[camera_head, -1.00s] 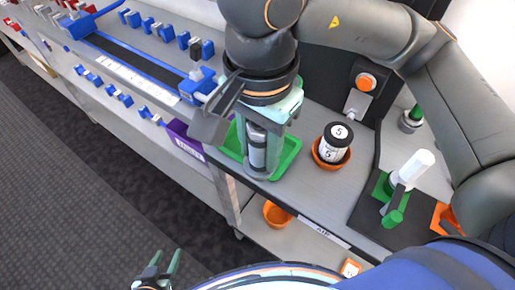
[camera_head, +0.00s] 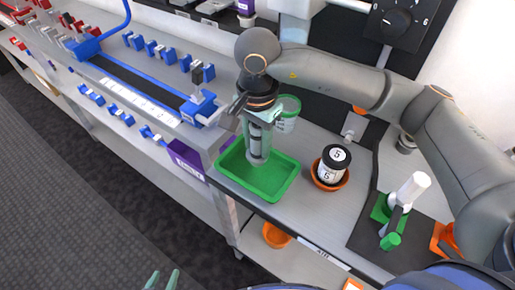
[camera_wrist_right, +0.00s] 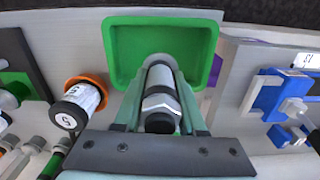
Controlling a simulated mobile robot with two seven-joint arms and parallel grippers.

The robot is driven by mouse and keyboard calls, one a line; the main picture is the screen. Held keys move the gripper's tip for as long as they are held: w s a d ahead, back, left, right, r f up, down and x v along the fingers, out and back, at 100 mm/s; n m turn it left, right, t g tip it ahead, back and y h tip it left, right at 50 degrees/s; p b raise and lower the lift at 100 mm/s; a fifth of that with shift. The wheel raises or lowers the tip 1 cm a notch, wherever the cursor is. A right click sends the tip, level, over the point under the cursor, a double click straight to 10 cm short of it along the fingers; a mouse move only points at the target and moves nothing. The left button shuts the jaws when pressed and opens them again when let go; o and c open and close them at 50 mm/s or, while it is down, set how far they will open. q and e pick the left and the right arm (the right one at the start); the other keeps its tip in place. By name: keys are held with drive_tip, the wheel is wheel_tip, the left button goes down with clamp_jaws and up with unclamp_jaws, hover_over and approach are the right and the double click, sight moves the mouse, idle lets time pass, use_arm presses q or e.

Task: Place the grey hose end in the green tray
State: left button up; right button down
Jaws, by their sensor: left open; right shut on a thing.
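The green tray (camera_head: 272,184) lies on the grey bench near its front edge. It also shows in the right wrist view (camera_wrist_right: 210,42). My right gripper (camera_head: 258,158) points down over the tray's back left part. It is shut on the grey hose end (camera_head: 255,138), a grey and black cylinder held upright. In the right wrist view the hose end (camera_wrist_right: 160,85) shows a metal hex nut and sits between the fingers. I cannot tell whether its lower end touches the tray. My left gripper (camera_head: 162,279) is open and empty at the bottom edge, away from the bench.
A black and white canister (camera_head: 332,165) stands in an orange dish (camera_head: 318,182) right of the tray. A green-rimmed clear cup (camera_head: 287,120) is behind the gripper. A green and white valve piece (camera_head: 405,195) stands on a dark mat. A blue rack (camera_head: 195,105) lies to the left.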

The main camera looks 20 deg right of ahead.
sight(257, 152)
drive_tip(key=shift+f, duration=1.45)
drive_tip(key=shift+f, duration=0.2)
drive_tip(key=shift+c, duration=2.4)
unclamp_jaws()
drive_tip(key=shift+r, duration=0.1)
wheel_tip(257, 152, up, 12)
drive_tip(key=shift+r, duration=0.15)
drive_tip(key=shift+s, duration=0.1)
